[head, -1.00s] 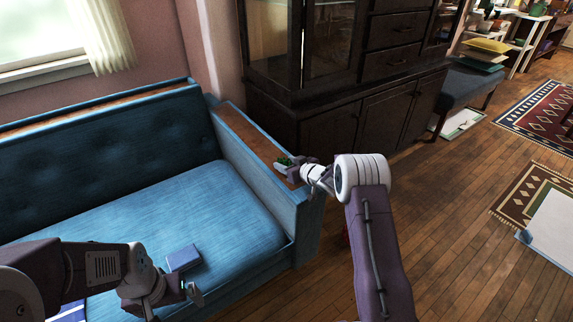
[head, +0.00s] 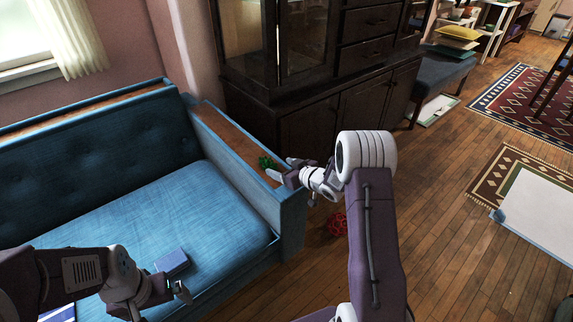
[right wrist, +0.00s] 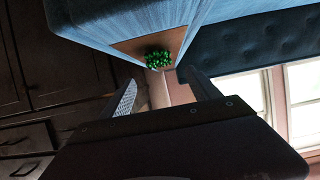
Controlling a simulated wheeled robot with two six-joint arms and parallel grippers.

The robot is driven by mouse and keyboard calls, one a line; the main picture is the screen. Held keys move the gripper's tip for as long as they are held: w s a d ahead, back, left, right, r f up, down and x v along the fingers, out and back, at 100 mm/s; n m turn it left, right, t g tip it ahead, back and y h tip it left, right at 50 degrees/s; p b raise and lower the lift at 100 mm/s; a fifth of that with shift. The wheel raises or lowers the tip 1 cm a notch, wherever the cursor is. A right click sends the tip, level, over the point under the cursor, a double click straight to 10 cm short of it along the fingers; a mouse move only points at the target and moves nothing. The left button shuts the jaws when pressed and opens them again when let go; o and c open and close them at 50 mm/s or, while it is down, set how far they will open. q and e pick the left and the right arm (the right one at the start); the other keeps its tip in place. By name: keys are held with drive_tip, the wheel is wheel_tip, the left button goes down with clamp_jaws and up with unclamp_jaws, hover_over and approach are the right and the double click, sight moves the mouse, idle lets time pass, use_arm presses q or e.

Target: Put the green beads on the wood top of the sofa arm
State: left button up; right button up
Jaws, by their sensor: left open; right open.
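The green beads (head: 267,162) lie in a small heap on the wood top (head: 228,132) of the sofa arm (head: 262,188), near its front end. In the right wrist view the beads (right wrist: 159,60) sit on the wood, beyond the fingertips. My right gripper (head: 282,170) is open beside the beads, its fingers apart, and I see nothing held between them. The right wrist view shows the gripper (right wrist: 160,90) with a clear gap between its fingers. My left gripper (head: 184,290) is open and empty over the front of the blue sofa seat.
A blue box-like object (head: 171,263) lies on the sofa seat (head: 190,212) by my left gripper. A dark cabinet (head: 330,110) stands behind the sofa arm. A red object (head: 337,223) lies on the wood floor, which is open to the right.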

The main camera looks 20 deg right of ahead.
drive_tip(key=v, duration=0.3)
drive_tip(key=shift+w, duration=0.1)
drive_tip(key=shift+h, duration=0.3)
drive_tip(key=s+a+m+g+h, duration=0.1)
drive_tip(key=s+a+g, duration=0.1)
drive_tip(key=s, duration=0.8)
drive_tip(key=s+a+f+m+g+h, duration=0.1)
drive_tip(key=s+g, duration=0.4)
drive_tip(key=s, duration=0.5)
drive_tip(key=s+a+m+g+h, duration=0.1)
drive_tip(key=s+g, duration=0.3)
drive_tip(key=s, duration=0.6)
drive_tip(key=shift+s+a+f+m+h, duration=0.15)
drive_tip(key=shift+a+f+m+h, duration=0.35)
drive_tip(key=shift+a, duration=0.4)
